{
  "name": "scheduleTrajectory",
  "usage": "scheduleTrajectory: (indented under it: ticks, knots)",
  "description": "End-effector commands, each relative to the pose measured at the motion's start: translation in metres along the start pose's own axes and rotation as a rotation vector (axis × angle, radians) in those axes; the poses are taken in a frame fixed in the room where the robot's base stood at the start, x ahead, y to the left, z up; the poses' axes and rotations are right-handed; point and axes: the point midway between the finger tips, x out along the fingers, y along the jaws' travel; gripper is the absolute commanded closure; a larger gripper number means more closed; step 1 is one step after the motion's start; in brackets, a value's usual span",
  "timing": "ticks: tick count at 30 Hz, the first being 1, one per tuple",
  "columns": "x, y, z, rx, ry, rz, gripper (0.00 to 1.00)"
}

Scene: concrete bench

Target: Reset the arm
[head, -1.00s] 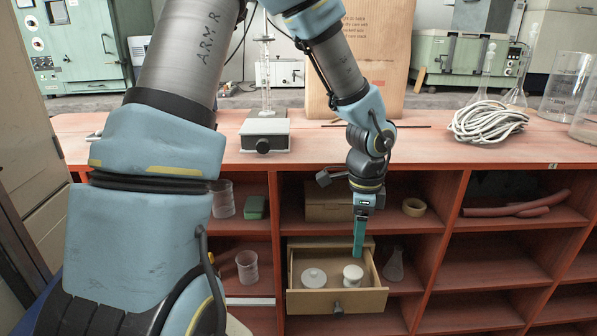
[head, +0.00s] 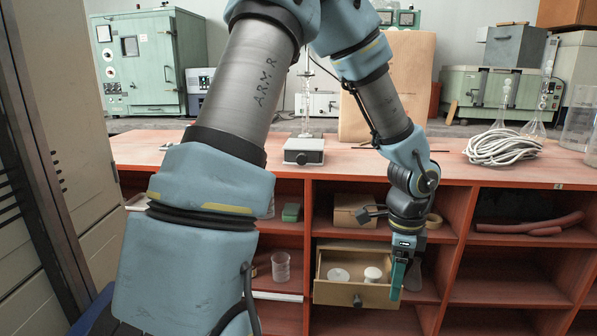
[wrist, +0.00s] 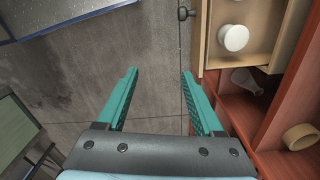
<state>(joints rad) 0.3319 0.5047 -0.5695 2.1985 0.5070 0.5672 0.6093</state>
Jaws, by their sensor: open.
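My gripper (head: 398,279) hangs from my arm in front of the red shelf unit, at the right front corner of an open drawer (head: 357,293). In the wrist view my gripper (wrist: 158,88) has its two teal fingers spread wide with only floor between them. The drawer is pulled out and holds a flat white round piece (head: 338,275) and a white knob-shaped piece (head: 373,274). In the wrist view the knob-shaped piece (wrist: 234,38) and the drawer's small knob (wrist: 184,13) show to the right of the fingers.
The red bench top (head: 455,173) carries a hotplate-like device (head: 304,151), a brown paper bag (head: 388,80) and coiled white cable (head: 502,147). Below, compartments hold a clear beaker (head: 281,267), a green block (head: 291,212), a tape roll (wrist: 300,137) and reddish tubes (head: 530,224). The floor below the fingers is clear.

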Motion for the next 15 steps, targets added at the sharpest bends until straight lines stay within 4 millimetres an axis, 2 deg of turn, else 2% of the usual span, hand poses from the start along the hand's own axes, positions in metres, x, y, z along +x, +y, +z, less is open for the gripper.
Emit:
scheduleTrajectory:
  ticks: [2,8,15]
  knots:
    - [0.000,0.000,0.000,0.000,0.000,0.000,0.31]
    - [-0.006,-0.001,0.029,-0.149,-0.013,-0.006,0.31]
    - [-0.016,0.000,0.075,-0.404,-0.027,-0.020,0.31]
